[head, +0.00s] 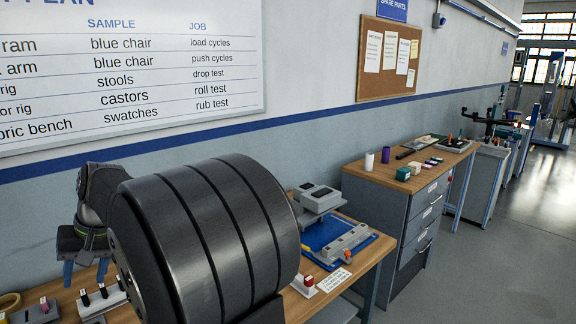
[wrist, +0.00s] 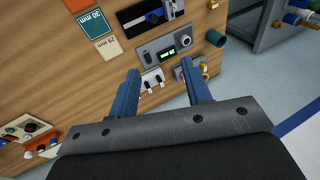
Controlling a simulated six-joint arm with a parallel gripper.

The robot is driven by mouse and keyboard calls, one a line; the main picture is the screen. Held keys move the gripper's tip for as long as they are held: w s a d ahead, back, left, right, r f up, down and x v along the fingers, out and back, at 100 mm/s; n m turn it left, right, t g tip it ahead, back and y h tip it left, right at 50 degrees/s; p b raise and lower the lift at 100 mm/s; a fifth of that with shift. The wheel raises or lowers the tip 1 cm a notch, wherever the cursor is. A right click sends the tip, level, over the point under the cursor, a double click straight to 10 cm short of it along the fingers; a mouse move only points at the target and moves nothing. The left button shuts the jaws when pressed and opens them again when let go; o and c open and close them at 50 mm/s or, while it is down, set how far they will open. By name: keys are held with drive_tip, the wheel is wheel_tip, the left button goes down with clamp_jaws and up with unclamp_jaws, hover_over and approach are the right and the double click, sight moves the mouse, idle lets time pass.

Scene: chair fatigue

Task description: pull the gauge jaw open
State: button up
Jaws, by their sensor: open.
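In the wrist view, a gauge-like silver tool with a blue part (wrist: 154,17) lies on a black mat (wrist: 133,29) near the top; I cannot clearly make out its jaw. Below it is a grey box (wrist: 146,58) with a green display and a round knob. My gripper (wrist: 162,80) is open and empty, its two blue fingers apart above the bench. In the head view my gripper (head: 86,270) is at the lower left, fingers down, partly hidden by a large black cylinder. The silver tool is not visible there.
Beside the mat lie a green 30 mm card (wrist: 95,24) and a 29 mm card (wrist: 108,48). A small two-switch block (wrist: 152,79) sits between the fingers, and another block is partly behind the right finger. Bare wood (wrist: 60,85) lies left of the fingers.

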clamp_jaws()
drive_tip(key=s+a+f+n, duration=0.1)
drive_tip(key=a+f+n, duration=0.3)
drive_tip(key=f, duration=0.5)
drive_tip(key=s+a+f+n, duration=0.1)
drive_tip(key=a+f+n, duration=0.3)
drive_tip(key=a+f, duration=0.3)
drive_tip(key=s+a+f+n, duration=0.1)
drive_tip(key=a+f+n, duration=0.4)
drive_tip(key=f, duration=0.6)
drive_tip(key=shift+s+a+f+h, duration=0.15)
drive_tip(key=shift+s+f+h, duration=0.05)
drive_tip(key=shift+s+h, duration=0.1)
drive_tip(key=shift+w+d, duration=0.25)
drive_tip(key=shift+d, duration=0.4)
drive_tip(key=shift+w+d, duration=0.2)
drive_tip(key=shift+d, duration=0.4)
drive_tip(key=shift+w+d+f, duration=0.1)
drive_tip(key=shift+w+d, duration=0.05)
drive_tip(key=shift+d, duration=0.45)
